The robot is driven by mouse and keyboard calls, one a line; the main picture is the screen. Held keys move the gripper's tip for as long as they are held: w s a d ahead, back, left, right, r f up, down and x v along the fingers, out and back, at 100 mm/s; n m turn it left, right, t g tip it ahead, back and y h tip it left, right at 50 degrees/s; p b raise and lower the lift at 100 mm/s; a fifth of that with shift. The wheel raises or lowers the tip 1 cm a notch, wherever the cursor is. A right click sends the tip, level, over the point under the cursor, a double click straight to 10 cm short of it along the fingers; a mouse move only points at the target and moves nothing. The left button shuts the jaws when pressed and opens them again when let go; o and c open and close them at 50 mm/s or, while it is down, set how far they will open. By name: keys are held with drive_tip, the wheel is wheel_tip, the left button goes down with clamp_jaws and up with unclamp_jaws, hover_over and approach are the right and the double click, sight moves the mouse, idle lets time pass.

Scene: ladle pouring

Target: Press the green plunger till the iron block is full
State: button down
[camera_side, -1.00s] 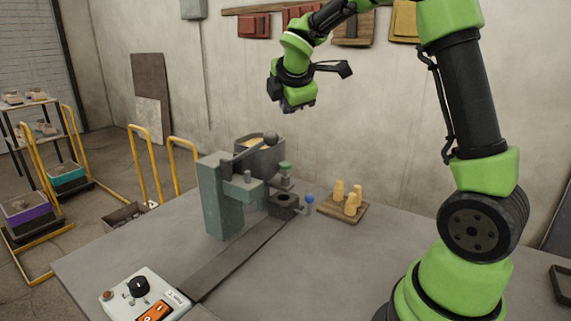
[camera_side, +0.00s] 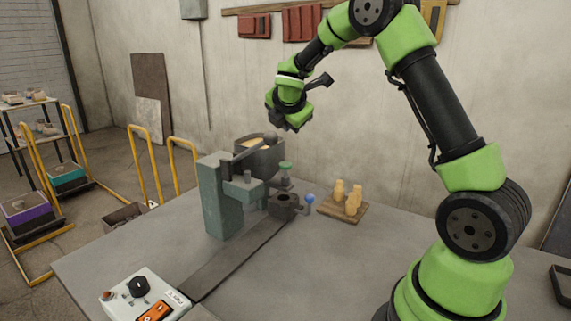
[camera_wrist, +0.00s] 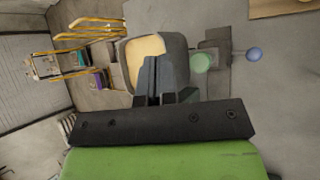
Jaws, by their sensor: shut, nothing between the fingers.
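The green plunger (camera_side: 286,166) is a small green knob on the pouring stand, just right of the ladle pot; it also shows in the wrist view (camera_wrist: 201,63). The iron block (camera_side: 284,202) is a dark block with a round opening, below the plunger; I cannot tell how full it is. The dark ladle pot (camera_side: 262,160) holds pale yellow material. My gripper (camera_side: 293,126) is shut and empty, above the pot and plunger and apart from both. In the wrist view its fingertips (camera_wrist: 152,62) overlap the pot, left of the plunger.
The grey-green stand (camera_side: 222,205) rises left of the block. A blue knob (camera_side: 309,199) sits right of the block. A wooden board (camera_side: 330,210) carries several yellow pieces (camera_side: 352,198). A control box (camera_side: 145,296) is at the front left.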

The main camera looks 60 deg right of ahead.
sight(288, 164)
drive_tip(key=shift+f, duration=3.3)
drive_tip(key=shift+f, duration=0.4)
drive_tip(key=shift+f, duration=1)
drive_tip(key=shift+r, duration=0.15)
idle(0.3)
drive_tip(key=shift+r, duration=1.25)
drive_tip(key=shift+r, duration=0.1)
drive_tip(key=shift+r, duration=2.4)
